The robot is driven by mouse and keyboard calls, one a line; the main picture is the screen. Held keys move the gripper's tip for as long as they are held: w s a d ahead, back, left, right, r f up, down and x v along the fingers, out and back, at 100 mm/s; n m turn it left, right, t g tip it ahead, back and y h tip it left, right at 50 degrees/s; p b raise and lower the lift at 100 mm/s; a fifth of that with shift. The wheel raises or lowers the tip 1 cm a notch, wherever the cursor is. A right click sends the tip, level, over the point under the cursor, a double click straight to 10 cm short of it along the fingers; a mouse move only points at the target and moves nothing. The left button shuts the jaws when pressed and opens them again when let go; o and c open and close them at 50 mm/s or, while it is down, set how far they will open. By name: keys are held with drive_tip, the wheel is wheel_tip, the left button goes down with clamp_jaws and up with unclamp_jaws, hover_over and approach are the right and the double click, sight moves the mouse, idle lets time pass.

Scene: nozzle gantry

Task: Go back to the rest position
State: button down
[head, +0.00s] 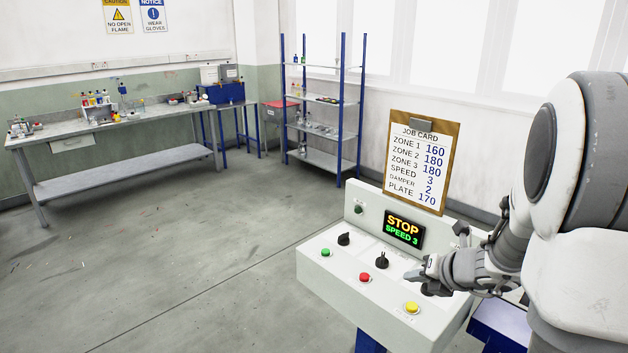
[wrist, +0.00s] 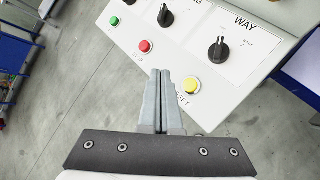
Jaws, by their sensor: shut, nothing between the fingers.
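My gripper (head: 425,275) is shut and empty, in front of and above the right part of a white control console (head: 325,270). In the wrist view my gripper's fingers (wrist: 161,82) are pressed together, with the red button (wrist: 146,46) just beyond their tips and the yellow button (wrist: 191,85) to their right. I cannot tell how high the tips are above the panel. The console also carries a green button (head: 326,252) and black knobs, one at the left (head: 344,239) and one farther right (head: 381,260). Its display (head: 404,229) reads STOP, SPEED 3.
A job card (head: 421,162) on a clipboard stands behind the console. A metal shelf rack (head: 318,157) and a long workbench (head: 110,135) stand against the walls. The grey floor (head: 190,240) left of the console is clear.

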drive_tip(key=s+a+r+n+g+y, duration=0.1)
drive_tip(key=s+a+r+n, duration=0.5)
drive_tip(key=n, duration=0.4)
drive_tip(key=s+a+r+n+g+y, duration=0.1)
drive_tip(key=s+a+r+n, duration=0.25)
drive_tip(key=a+n, duration=0.5)
drive_tip(key=s+d+r+n+h, duration=0.1)
drive_tip(key=s+n+h, duration=0.1)
drive_tip(key=s+n, duration=0.5)
drive_tip(key=s+d+r+n+g+h, duration=0.1)
drive_tip(key=s+n, duration=0.6)
drive_tip(key=n, duration=0.8)
drive_tip(key=shift+r+h, duration=0.45)
drive_tip(key=shift+h, duration=0.35)
